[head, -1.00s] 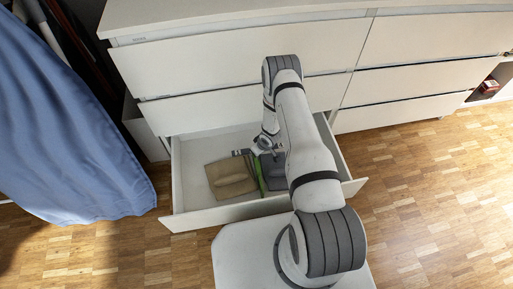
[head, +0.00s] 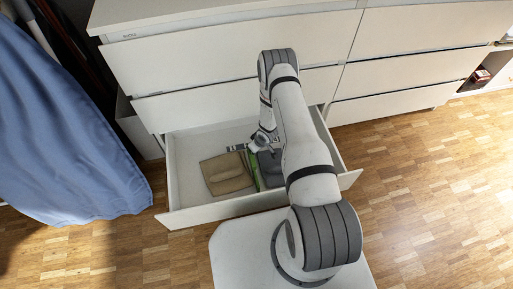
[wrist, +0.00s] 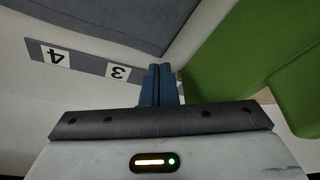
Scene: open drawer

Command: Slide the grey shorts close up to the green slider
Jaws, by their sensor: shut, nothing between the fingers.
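The grey shorts (head: 269,168) lie folded in the open drawer, just right of the green slider (head: 253,166); my arm hides part of them. In the wrist view the grey shorts (wrist: 110,20) fill the top left and the green slider (wrist: 245,50) the right side. A pale strip of drawer floor shows between them there. My gripper (wrist: 162,68) is shut and empty, its tips beside the shorts' edge near that gap. In the head view my gripper (head: 262,145) is at the back end of the slider; whether it touches anything is unclear.
Folded tan clothing (head: 226,174) lies left of the slider. A strip with numbers (wrist: 85,64) runs behind the shorts. The drawer's walls (head: 172,190) surround everything. Bare drawer floor shows at the left and back. A blue curtain (head: 60,130) hangs left.

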